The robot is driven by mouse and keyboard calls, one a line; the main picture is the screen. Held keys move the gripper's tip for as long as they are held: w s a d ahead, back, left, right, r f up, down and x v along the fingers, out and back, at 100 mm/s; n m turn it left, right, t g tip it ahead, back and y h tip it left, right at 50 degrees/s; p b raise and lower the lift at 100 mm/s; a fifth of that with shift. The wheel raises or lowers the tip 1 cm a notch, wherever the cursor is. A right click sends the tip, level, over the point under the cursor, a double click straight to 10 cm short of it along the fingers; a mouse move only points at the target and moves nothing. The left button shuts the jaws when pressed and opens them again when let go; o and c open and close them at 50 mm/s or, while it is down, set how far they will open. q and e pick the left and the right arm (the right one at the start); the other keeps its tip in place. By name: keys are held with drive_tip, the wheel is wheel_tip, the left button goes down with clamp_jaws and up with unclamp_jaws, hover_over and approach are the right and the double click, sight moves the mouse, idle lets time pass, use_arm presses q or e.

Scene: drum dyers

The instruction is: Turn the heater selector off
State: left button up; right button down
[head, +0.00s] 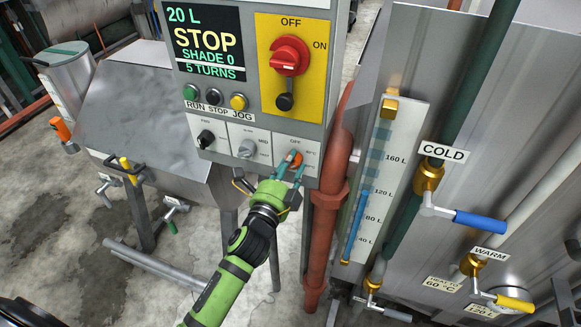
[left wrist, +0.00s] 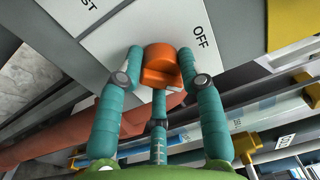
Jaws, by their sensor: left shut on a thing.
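The heater selector (head: 294,157) is a small orange knob at the lower right of the grey control panel, with an "OFF" label just above it. In the left wrist view the orange knob (left wrist: 160,66) sits between teal fingers, with the "OFF" label beside it on the white plate. My left gripper (head: 290,169) is shut on the knob, one finger at each side, and reaches it from below. Its fingers (left wrist: 163,72) hide the knob's sides. I cannot tell exactly which mark the knob points to. My right gripper is not in view.
A black knob (head: 206,138) and a grey knob (head: 246,149) sit left on the same row. Above are push buttons (head: 213,96), a display reading "STOP", and a red switch (head: 289,55). A red pipe (head: 327,205) runs close to the right.

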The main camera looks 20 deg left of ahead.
use_arm(q)
drive_tip(key=n, duration=0.6)
drive_tip(key=shift+a+r+y, duration=0.1)
drive_tip(key=shift+r+y, duration=0.15)
drive_tip(key=shift+y, duration=0.05)
drive_tip(key=n, duration=0.3)
drive_tip(key=shift+f+n, duration=0.1)
drive_tip(key=shift+n, duration=0.9)
drive_tip(key=shift+f, duration=0.15)
drive_tip(key=o, duration=1.1)
drive_tip(key=shift+o, duration=0.2)
drive_tip(key=shift+f, duration=0.15)
